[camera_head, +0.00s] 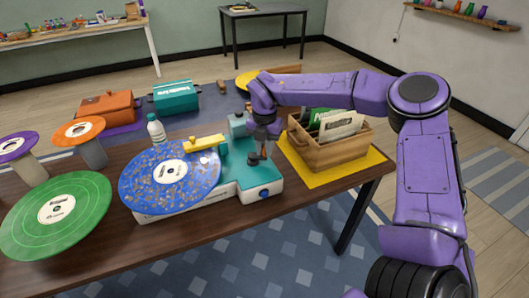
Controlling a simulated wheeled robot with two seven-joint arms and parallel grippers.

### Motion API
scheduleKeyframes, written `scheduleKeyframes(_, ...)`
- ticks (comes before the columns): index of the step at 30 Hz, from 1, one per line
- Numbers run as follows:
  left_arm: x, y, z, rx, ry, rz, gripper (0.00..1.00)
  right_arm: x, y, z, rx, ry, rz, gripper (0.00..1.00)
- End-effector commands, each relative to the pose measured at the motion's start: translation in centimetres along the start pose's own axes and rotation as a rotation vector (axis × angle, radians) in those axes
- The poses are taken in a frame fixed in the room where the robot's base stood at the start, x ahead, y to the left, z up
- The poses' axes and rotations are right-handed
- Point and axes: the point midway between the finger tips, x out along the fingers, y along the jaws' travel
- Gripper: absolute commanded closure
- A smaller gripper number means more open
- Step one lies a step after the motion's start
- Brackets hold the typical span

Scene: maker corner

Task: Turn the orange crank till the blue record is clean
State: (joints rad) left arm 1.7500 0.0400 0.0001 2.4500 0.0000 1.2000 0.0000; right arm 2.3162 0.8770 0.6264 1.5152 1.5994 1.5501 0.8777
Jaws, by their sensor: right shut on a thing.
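The blue record (147,186) lies flat on the white and teal machine (265,183), on the table's front part. Brownish specks are spread over much of its blue surface around the white label (171,171). A yellow arm (204,143) reaches over the record's back right edge. The orange crank (253,161) stands on the machine's teal right part, and only a little of it shows. My right gripper (262,151) reaches down from above and is shut on the crank, hiding most of it. My left gripper is out of view.
A wooden crate (330,157) of sleeves stands on a yellow mat (318,180) close right of the machine. A green record (85,206) on the left, orange (82,129) and purple (14,145) records on stands, and a bottle (155,130) behind crowd the table (200,232).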

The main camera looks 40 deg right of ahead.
Motion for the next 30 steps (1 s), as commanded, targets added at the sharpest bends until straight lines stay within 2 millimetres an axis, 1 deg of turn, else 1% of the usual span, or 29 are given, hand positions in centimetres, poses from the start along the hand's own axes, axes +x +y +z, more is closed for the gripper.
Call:
scheduleKeyframes(1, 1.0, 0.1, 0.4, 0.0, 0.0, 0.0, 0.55, 0.6, 0.0, -0.2, 0.041, 0.001, 0.001, 1.0)
scheduleKeyframes(18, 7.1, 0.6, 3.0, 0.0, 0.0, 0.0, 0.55, 0.7, 0.2, -2.2, 0.578, 0.0, 0.0, 1.0)
scheduleKeyframes(24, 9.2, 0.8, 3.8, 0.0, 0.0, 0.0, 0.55, 0.6, 0.5, -2.8, 0.745, 0.001, -0.001, 1.0)
scheduleKeyframes(30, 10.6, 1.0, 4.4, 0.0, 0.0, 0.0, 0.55, 0.5, 0.8, -3.2, 0.867, 0.0, -0.002, 1.0)
